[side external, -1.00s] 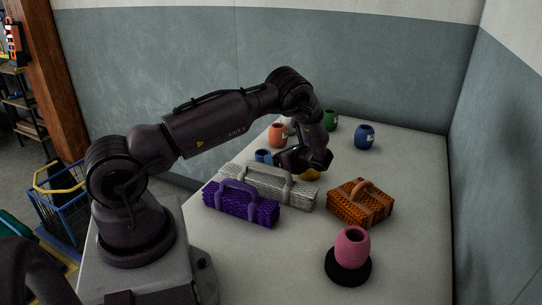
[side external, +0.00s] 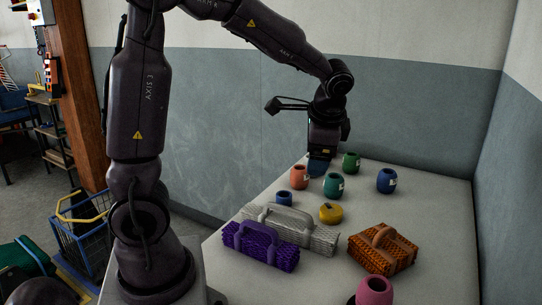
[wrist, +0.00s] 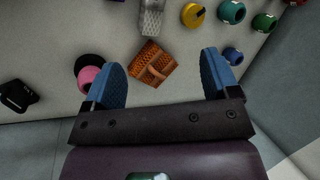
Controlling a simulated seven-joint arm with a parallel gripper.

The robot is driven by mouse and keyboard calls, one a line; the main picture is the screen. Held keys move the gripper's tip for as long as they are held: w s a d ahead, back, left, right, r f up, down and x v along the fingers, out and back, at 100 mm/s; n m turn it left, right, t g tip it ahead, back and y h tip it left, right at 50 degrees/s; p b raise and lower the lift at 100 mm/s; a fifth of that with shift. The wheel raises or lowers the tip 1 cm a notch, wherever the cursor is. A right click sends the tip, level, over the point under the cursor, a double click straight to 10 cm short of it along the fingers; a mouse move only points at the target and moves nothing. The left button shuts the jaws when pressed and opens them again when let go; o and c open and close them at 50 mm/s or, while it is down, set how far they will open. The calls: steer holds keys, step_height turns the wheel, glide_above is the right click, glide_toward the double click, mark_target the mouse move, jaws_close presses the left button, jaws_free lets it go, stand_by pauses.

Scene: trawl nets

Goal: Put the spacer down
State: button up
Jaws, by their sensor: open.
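My gripper (side external: 318,166) is open and empty, raised above the far part of the table. In the wrist view its two blue fingers (wrist: 164,75) stand wide apart with nothing between their tips. No piece is marked as the spacer, so I cannot tell for certain which one it is. A short yellow piece (side external: 330,213) rests on the table beside the white net bundle; it also shows in the wrist view (wrist: 193,15). A teal barrel-shaped piece (side external: 333,187) stands behind it, below my gripper. Nothing visible hangs from the fingers.
White (side external: 285,223), purple (side external: 262,249) and orange (side external: 380,252) net bundles with handles lie nearby. Coral (side external: 299,176), green (side external: 350,162) and blue (side external: 386,181) barrels stand behind. Bare table lies right of the blue barrel.

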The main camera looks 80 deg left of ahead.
steer(key=s+d+r+n+t+h, duration=0.2)
steer(key=s+d, duration=0.4)
steer(key=s+d+r+n+t+h, duration=0.2)
steer(key=s+d+r+t, duration=0.1)
steer(key=s+d, duration=0.3)
steer(key=shift+s+d+r+h, duration=0.25)
steer(key=shift+s+h, duration=0.05)
steer(key=shift+s, duration=0.2)
